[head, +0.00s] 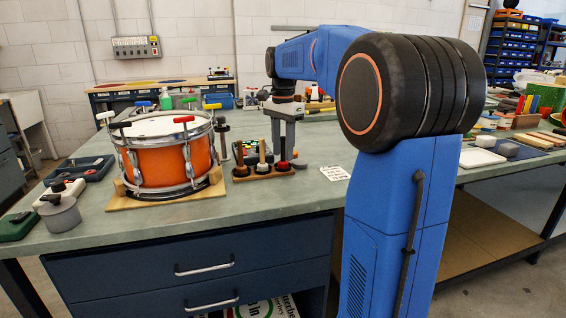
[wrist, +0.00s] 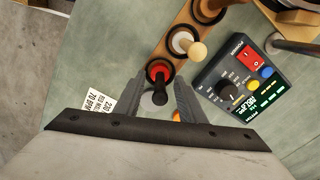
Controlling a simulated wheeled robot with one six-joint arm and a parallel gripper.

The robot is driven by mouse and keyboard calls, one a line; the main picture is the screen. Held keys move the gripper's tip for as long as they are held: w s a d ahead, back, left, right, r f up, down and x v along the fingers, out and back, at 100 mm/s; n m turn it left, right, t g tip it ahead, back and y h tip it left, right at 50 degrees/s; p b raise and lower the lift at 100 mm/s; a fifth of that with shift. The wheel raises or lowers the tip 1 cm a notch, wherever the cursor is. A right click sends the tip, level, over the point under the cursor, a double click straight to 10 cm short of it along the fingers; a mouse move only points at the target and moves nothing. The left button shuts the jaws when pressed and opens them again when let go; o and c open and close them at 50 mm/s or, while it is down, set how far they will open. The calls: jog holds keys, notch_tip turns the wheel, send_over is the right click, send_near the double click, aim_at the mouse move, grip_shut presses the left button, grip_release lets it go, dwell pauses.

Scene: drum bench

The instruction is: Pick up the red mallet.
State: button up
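The red mallet (wrist: 158,71) stands at one end of a wooden rack (wrist: 178,32), its red head low in a black ring and its dark handle pointing up toward the wrist camera. In the head view the red mallet (head: 284,164) is at the rack's right end, partly hidden by the fingers. My gripper (wrist: 160,96) is open, with one finger on each side of the dark handle. Gaps show between the handle and both fingers. In the head view my gripper (head: 284,150) points down over that end of the rack (head: 263,173).
Other pale-handled mallets (wrist: 192,48) stand in the same rack. A dark control box (wrist: 239,80) lies close beside it. An orange drum (head: 162,160) stands left on the bench. A printed card (head: 335,173) lies right of the rack, with clear bench around it.

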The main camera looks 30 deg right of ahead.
jog(key=shift+f, duration=0.55)
grip_shut()
